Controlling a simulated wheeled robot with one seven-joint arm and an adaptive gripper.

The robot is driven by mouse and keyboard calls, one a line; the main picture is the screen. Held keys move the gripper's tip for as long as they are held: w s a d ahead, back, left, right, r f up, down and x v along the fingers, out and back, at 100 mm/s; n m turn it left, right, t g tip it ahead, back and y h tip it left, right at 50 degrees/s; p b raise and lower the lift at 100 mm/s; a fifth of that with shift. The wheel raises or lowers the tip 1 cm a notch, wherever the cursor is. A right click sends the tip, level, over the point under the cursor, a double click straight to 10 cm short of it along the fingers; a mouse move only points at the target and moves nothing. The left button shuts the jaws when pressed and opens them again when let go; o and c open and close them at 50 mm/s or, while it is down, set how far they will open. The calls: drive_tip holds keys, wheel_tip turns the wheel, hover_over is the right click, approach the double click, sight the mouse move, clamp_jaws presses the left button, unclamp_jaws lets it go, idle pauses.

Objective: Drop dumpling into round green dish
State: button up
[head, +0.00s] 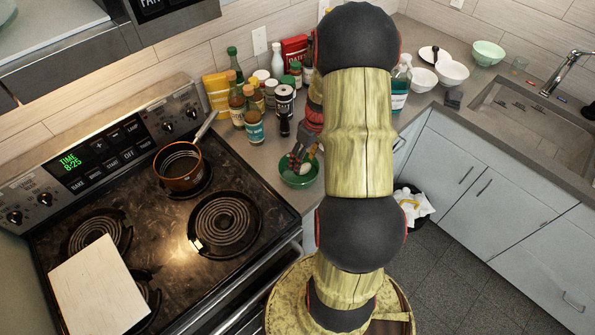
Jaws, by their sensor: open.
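A round dark green dish (290,180) stands on the counter just right of the stove, near the front edge. A small pale piece that looks like the dumpling (305,169) lies inside it, partly hidden by my fingers. My gripper (301,160) is open, pointing down at the dish with its fingers over and close to the pale piece. I cannot tell whether a finger touches the piece or the dish. My arm hides the counter to the right of the dish.
A copper pot (179,170) sits on a back burner and a white board (98,287) lies across the stove's front left. Several bottles (254,122) crowd the counter behind the dish. White bowls (452,73), a pale green bowl (487,53) and a sink (530,115) are at right.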

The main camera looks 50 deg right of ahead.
idle(0.3)
drive_tip(key=r, duration=0.4)
drive_tip(key=d+r, duration=0.1)
drive_tip(key=r, duration=0.3)
drive_tip(key=s+r, duration=0.1)
drive_tip(key=r, duration=0.3)
drive_tip(key=shift+s+d, duration=0.1)
drive_tip(key=shift+d, duration=0.25)
drive_tip(key=shift+f, duration=0.1)
